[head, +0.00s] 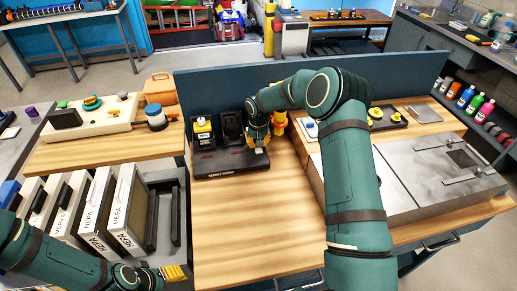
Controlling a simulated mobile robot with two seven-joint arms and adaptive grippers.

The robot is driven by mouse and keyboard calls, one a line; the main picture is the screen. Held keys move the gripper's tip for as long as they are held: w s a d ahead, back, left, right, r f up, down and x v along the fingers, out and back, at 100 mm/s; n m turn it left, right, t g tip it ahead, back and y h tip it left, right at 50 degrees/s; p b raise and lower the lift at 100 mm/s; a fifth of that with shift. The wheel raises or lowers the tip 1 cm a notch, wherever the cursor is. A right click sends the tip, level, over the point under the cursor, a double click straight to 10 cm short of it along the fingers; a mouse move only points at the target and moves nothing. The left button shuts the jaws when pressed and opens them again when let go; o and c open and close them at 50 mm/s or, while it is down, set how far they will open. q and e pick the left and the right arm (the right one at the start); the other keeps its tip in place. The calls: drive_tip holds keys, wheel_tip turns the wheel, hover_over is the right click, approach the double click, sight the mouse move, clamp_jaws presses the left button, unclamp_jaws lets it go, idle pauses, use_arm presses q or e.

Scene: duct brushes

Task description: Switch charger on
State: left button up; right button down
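The black charger (222,164) sits at the back of the wooden bench, against the blue-grey panel. A yellow-and-black battery (203,133) stands upright in its left bay, and the bay to the right (231,128) looks black and empty. My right gripper (257,141) is at the charger's right end, its yellow fingers pointing down and covering part of it. I cannot tell whether it touches the charger or how far its fingers are apart. The charger's switch is not discernible. My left gripper (175,273) is low at the left, beside the HEPA filters, its opening unclear.
HEPA filters (125,207) stand in a rack at the lower left. A wooden board (105,148) with parts is above them. A metal duct box (440,175) and a dark tray with yellow pieces (385,118) are on the right. The bench front (245,230) is clear.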

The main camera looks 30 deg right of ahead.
drive_tip(key=shift+f, duration=0.2)
drive_tip(key=shift+r, duration=0.1)
drive_tip(key=shift+r+p, duration=1.55)
drive_tip(key=shift+r, duration=1.95)
